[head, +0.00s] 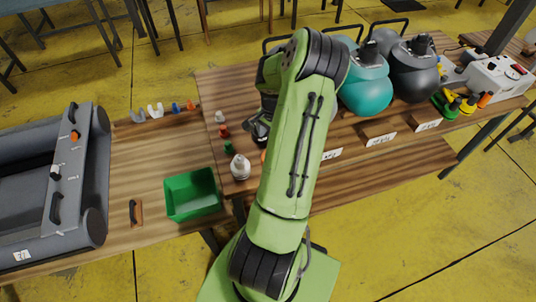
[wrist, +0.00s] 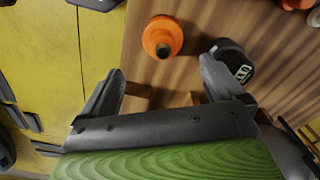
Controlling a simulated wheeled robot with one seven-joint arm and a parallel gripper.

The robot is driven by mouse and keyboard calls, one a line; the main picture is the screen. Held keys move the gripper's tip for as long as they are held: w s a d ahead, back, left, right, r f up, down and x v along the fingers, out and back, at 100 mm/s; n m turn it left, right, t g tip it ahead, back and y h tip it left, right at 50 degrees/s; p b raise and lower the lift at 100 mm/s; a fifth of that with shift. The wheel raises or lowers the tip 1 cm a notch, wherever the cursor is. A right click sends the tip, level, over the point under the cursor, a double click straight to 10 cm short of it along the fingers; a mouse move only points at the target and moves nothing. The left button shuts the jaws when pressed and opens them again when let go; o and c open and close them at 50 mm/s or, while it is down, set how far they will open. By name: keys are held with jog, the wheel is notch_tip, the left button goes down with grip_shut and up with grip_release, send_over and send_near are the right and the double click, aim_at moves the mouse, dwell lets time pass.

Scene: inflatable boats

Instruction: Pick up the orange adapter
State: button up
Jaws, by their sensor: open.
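An orange adapter (wrist: 162,38) with a dark round opening stands on the wooden table in the wrist view. My gripper (wrist: 162,72) is open and empty, its two fingers apart below the adapter in the picture. The adapter lies past the fingertips, roughly in line with the gap between them, and neither finger appears to touch it. In the head view only a sliver of orange (head: 263,156) shows at the left edge of my arm, probably the same adapter. My arm hides most of that spot and of my gripper.
A black round fitting (wrist: 230,58) stands close by the right finger. Teal (head: 366,91) and dark grey (head: 414,72) pumps stand to the right.

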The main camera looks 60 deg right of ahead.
jog(key=f, duration=0.4)
jog(key=shift+w+d, duration=0.1)
jog(key=shift+d, duration=0.1)
jog(key=f, duration=0.5)
jog(key=shift+w+a+b, duration=0.1)
jog(key=shift+a+b, duration=0.2)
jog(key=shift+a, duration=0.05)
jog(key=shift+d+f, duration=0.15)
jog(key=shift+f, duration=0.25)
jog(key=c, duration=1)
notch_tip(320, 180, up, 15)
jog(key=p, duration=0.4)
jog(key=shift+r+p, duration=0.1)
jog(key=shift+p, duration=0.3)
